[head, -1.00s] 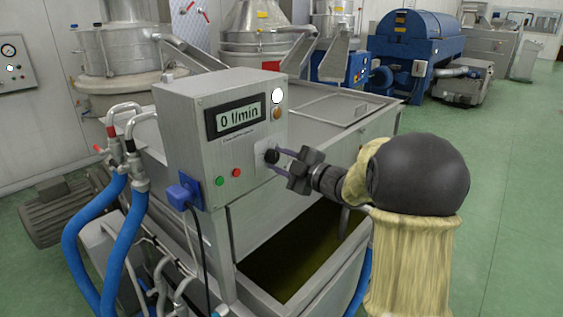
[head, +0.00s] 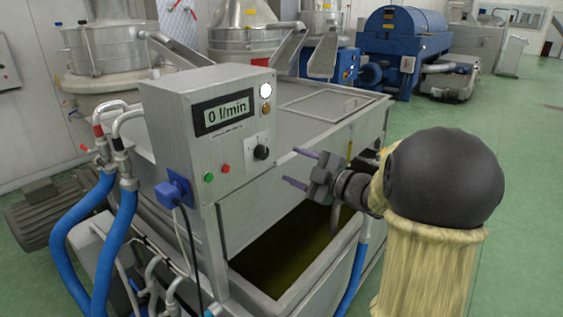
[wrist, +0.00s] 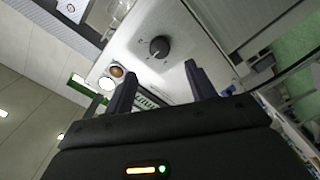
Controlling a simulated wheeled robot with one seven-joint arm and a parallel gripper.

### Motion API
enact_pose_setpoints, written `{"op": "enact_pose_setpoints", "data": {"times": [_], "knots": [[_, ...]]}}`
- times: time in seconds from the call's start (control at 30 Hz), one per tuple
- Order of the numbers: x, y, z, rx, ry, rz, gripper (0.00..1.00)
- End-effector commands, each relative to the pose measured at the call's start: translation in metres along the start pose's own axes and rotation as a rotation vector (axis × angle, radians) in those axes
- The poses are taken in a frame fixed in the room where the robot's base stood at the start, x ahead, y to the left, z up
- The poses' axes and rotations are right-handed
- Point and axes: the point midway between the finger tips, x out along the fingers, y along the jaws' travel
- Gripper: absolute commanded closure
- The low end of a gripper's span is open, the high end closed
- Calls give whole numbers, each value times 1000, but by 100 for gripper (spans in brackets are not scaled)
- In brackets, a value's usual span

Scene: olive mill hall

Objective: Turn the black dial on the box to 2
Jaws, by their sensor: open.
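The black dial (head: 261,153) sits on a pale plate on the right side of the front of the grey box (head: 208,150). The dial also shows in the wrist view (wrist: 159,46), with small marks around it too small to read. The display (head: 224,113) on the box reads 0 l/min. My gripper (head: 296,168) is open and empty, to the right of the dial and apart from it. In the wrist view its two fingers (wrist: 158,85) point toward the box face, with the dial beyond and between them.
A green button (head: 209,178) and a red button (head: 226,169) are left of the dial. An orange lamp (head: 266,109) is above it. The open metal tank (head: 300,200) lies below my gripper.

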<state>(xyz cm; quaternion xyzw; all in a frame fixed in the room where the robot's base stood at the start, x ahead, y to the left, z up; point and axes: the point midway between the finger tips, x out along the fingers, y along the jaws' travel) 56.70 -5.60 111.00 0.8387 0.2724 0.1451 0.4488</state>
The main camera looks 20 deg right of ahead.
Motion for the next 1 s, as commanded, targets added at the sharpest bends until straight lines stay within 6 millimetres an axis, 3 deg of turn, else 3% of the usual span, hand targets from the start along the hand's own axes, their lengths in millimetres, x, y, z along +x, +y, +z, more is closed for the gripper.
{"op": "enact_pose_setpoints", "data": {"times": [0.2, 0.43, 1.0], "knots": [[-45, 0, 1, -2, -5, 2, 44], [-82, 0, 1, 0, -2, 1, 44], [-90, 0, 0, 0, -1, -1, 44]]}}
